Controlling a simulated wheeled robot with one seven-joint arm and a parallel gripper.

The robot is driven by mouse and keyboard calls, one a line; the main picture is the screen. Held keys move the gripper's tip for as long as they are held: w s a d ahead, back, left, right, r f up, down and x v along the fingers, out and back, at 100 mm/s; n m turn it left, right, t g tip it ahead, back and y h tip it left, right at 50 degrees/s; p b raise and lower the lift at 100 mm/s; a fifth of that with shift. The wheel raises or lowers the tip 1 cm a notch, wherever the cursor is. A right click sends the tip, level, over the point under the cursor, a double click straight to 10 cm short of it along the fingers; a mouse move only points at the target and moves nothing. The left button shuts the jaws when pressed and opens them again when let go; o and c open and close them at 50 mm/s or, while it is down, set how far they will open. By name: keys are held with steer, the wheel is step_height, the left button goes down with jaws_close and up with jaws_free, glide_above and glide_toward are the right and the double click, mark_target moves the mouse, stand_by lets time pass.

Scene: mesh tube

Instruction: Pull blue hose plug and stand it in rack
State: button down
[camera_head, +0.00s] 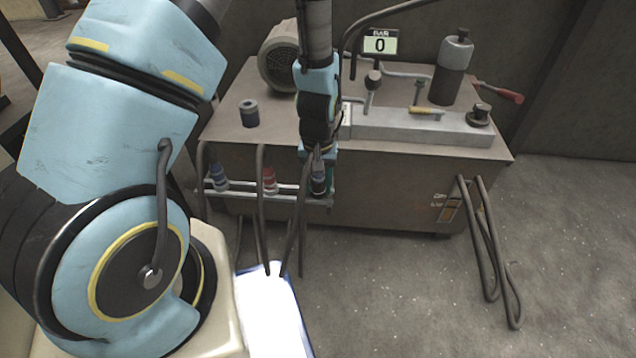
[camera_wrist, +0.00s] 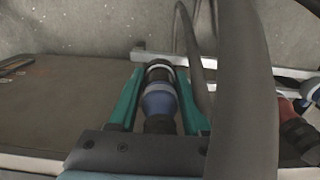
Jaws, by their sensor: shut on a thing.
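My gripper (camera_head: 322,165) points down at the right end of the rack (camera_head: 292,198) on the bench's front. It is shut on a blue hose plug (camera_head: 319,182). In the wrist view, this blue plug (camera_wrist: 160,101) with a pale ring sits between my two teal fingers (camera_wrist: 160,85). Its far end is close to the rack's pale rail; I cannot tell whether it is seated there. A second blue plug (camera_head: 218,179) stands at the rack's left end. A red plug (camera_head: 269,180) stands between them and also shows in the wrist view (camera_wrist: 298,132).
The bench (camera_head: 390,185) has a motor (camera_head: 279,58), a gauge reading 0 (camera_head: 380,44), a metal block (camera_head: 408,126) and a dark cylindrical piece (camera_head: 249,114) on top. Dark hoses (camera_head: 263,225) hang around the rack. A looped hose (camera_head: 489,250) hangs at right. Floor right is clear.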

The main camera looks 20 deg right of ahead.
steer(key=shift+f, duration=0.1)
steer(key=shift+c, duration=1.3)
jaws_free()
step_height(320, 180, up, 11)
steer(key=p, duration=0.3)
steer(key=shift+f+p, duration=0.1)
steer(key=shift+p, duration=0.2)
steer(key=w+a+r+n+t, duration=0.1)
steer(key=a+r, duration=0.4)
steer(key=a, duration=0.3)
steer(key=a+r+n, duration=0.2)
steer(key=a+r, duration=0.4)
steer(key=a, duration=0.3)
steer(key=w+a+r+n+t, duration=0.1)
steer(key=a+r, duration=0.4)
steer(key=a, duration=0.3)
step_height(320, 180, up, 33)
steer(key=p, duration=3.3)
steer(key=shift+s+a, duration=0.15)
steer(key=shift+s, duration=0.15)
